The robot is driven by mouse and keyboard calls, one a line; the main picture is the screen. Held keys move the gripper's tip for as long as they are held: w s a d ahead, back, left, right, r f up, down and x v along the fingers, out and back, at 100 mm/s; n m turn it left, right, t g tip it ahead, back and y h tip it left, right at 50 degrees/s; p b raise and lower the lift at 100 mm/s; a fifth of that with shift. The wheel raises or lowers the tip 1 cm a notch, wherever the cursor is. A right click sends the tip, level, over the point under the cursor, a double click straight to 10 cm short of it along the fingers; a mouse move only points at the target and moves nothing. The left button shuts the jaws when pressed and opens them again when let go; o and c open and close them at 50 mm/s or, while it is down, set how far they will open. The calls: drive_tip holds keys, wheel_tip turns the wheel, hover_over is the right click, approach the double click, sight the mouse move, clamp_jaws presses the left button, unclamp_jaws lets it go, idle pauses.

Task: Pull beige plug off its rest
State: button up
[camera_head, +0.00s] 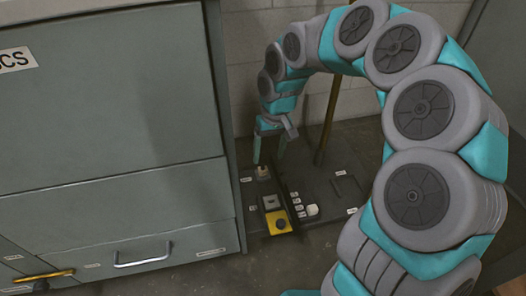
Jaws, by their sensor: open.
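A small beige block (263,173), which looks like the beige plug, sits on a dark board (338,170) near its back left. It is small in the picture, and I cannot make out its rest beneath it. My gripper (269,157) points down just above the beige plug. Its two fingers are apart, one to the left and one to the right of the plug in the picture. I cannot tell whether the fingertips touch it.
The board also carries a grey square part (272,203), a yellow block (279,222), a small white piece (312,210) and several labels. A brown pole (329,122) rises behind. A grey-green cabinet (110,110) stands close on the left.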

drive_tip(key=w+a+f, duration=0.2)
drive_tip(key=w+f, duration=0.3)
drive_tip(key=m+h+p, duration=0.1)
hover_over(263, 167)
wheel_tip(263, 167, down, 7)
drive_tip(key=shift+r, duration=0.2)
drive_tip(key=shift+f+b, duration=0.45)
drive_tip(key=shift+f, duration=3.55)
clamp_jaws()
drive_tip(key=shift+r+p, duration=0.35)
drive_tip(key=shift+r, duration=0.55)
drive_tip(key=shift+r, duration=0.75)
